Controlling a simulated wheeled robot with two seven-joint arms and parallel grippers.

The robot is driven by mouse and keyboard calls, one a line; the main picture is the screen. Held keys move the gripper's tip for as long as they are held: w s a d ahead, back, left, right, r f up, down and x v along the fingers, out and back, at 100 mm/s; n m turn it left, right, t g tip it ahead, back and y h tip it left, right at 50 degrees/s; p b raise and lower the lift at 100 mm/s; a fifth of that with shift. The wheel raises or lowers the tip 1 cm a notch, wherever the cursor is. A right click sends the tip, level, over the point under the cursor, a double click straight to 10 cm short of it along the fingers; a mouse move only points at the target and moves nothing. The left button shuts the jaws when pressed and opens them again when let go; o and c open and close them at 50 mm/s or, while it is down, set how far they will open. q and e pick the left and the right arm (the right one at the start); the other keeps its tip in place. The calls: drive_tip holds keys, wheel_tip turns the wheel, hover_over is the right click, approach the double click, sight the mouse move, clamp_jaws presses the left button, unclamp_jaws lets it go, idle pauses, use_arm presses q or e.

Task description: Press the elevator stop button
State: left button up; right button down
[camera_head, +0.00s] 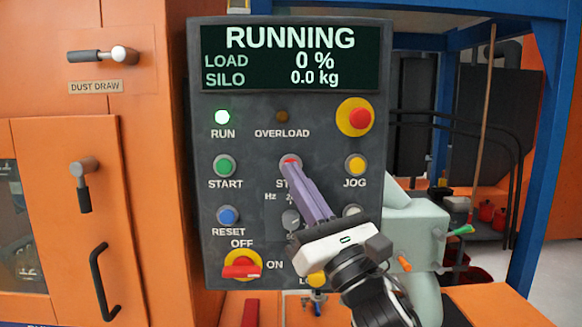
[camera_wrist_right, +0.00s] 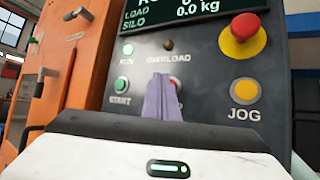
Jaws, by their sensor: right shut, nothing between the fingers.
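The red stop button (camera_head: 290,160) is in the middle of the dark control panel (camera_head: 255,190), its label partly covered by my gripper. My right gripper (camera_head: 290,168) is shut and empty, its purple fingers pointing up at the button. The fingertips overlap the button's lower edge in the head view; I cannot tell whether they touch it. In the right wrist view the fingers (camera_wrist_right: 159,95) stand in front of the red button (camera_wrist_right: 176,84), hiding its left part. The display (camera_head: 291,57) reads RUNNING, and the green RUN lamp (camera_head: 222,117) is lit. My left gripper is not in view.
The green START button (camera_head: 224,165) is left of the stop button and the yellow JOG button (camera_head: 355,165) is right. A red emergency knob (camera_head: 360,117) on yellow sits above right. A red rotary switch (camera_head: 241,266) is below left. Orange cabinet doors (camera_head: 60,200) stand at left.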

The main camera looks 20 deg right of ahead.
drive_tip(key=shift+w, duration=0.15)
drive_tip(key=shift+w+d, duration=0.15)
drive_tip(key=shift+w, duration=0.15)
drive_tip(key=shift+w+d, duration=0.1)
drive_tip(key=shift+w, duration=0.25)
idle(0.6)
idle(0.4)
drive_tip(key=shift+s+a, duration=0.25)
drive_tip(key=shift+s, duration=0.55)
drive_tip(key=s, duration=0.2)
drive_tip(key=s+a+p, duration=0.1)
drive_tip(key=s, duration=0.1)
drive_tip(key=shift+s+a, duration=0.2)
drive_tip(key=shift+s, duration=0.2)
idle(0.3)
